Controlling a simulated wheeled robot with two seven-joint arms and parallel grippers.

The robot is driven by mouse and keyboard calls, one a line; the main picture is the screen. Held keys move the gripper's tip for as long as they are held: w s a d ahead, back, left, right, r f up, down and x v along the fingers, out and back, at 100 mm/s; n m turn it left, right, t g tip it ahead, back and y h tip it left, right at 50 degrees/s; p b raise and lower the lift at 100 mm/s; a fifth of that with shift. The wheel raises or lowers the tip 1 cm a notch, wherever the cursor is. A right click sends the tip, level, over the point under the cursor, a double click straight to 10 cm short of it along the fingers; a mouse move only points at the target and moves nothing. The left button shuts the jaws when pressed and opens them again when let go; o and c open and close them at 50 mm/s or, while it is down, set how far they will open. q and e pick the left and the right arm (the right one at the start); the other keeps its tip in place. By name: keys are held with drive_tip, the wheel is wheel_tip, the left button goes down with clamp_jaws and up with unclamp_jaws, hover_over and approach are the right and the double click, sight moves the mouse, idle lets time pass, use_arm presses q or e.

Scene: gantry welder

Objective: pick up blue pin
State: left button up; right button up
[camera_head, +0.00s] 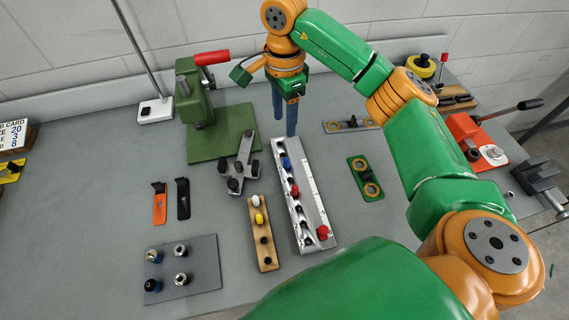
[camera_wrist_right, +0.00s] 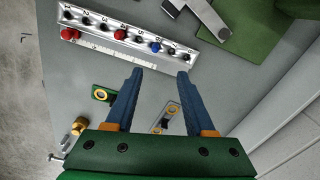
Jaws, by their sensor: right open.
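A blue pin (camera_head: 286,162) stands in the metal rail (camera_head: 316,194), near its far end, in a row with red and dark pins. The blue pin also shows in the right wrist view (camera_wrist_right: 155,47), just beyond the fingertips. My right gripper (camera_head: 285,127) is open and empty, with its blue fingers pointing down near the rail's far end. In the right wrist view the two fingers (camera_wrist_right: 159,74) are spread apart, and the blue pin appears between their lines but apart from them. My left gripper is not in view.
A wooden block (camera_head: 263,240) with white and yellow pins lies left of the rail. A grey clamp (camera_head: 238,172) and a green press (camera_head: 195,95) stand further left. A green plate with rings (camera_head: 366,179) lies right. A grey plate (camera_head: 203,268) holds several knobs.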

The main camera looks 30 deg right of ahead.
drive_tip(key=b, duration=0.7)
hover_over(287, 159)
drive_tip(key=w, duration=0.1)
wheel_tip(287, 159, down, 8)
drive_tip(key=shift+r, duration=0.1)
drive_tip(key=shift+f+p, duration=0.25)
drive_tip(key=shift+p, duration=0.15)
drive_tip(key=f+p, duration=0.1)
drive_tip(key=f, duration=0.1)
drive_tip(key=s+f+p, duration=0.1)
drive_tip(key=f, duration=0.2)
drive_tip(key=shift+f, duration=0.55)
clamp_jaws()
